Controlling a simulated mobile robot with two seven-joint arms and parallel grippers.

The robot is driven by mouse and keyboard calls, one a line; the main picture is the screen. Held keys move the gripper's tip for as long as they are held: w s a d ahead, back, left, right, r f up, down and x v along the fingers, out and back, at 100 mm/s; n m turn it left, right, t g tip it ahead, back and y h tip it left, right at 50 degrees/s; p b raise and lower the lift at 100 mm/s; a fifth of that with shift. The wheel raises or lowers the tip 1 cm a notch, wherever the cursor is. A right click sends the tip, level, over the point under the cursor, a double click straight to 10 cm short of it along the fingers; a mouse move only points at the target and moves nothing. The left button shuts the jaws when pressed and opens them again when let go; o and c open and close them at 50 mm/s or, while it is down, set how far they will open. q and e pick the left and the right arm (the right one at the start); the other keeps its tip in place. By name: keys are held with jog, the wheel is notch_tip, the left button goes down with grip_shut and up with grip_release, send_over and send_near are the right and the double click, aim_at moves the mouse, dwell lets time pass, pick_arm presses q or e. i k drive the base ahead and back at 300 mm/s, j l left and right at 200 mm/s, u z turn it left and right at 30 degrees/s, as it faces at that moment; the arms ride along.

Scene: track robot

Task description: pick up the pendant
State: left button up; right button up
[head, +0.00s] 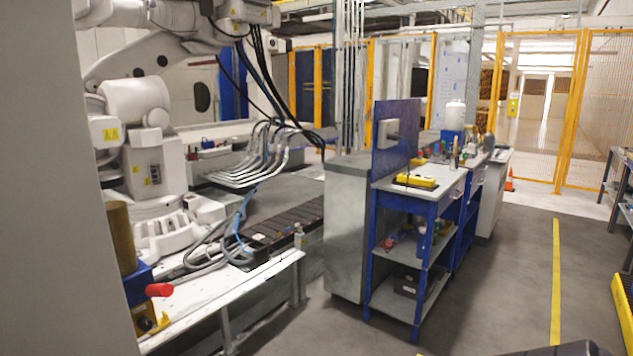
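No object is plainly recognizable as the pendant. A yellow device with a dark face (415,181) lies flat on the light top of the blue workbench (445,186), near its front left corner; it may be the pendant, but it is too small to tell. A light grey box (388,133) is on the blue upright panel (401,118) behind the bench. Neither of my grippers shows in the head view.
A grey cabinet (347,230) adjoins the bench's left side. A large white robot arm (135,100) stands at left behind a low white table (215,300). Open grey floor (490,270) with a yellow line (556,285) lies right of the bench. A yellow-framed fence (503,85) stands behind.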

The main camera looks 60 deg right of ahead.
aim_at(421, 181)
jog(key=z, duration=3)
jog(key=i+z, duration=0.15)
jog(key=i, duration=4.25)
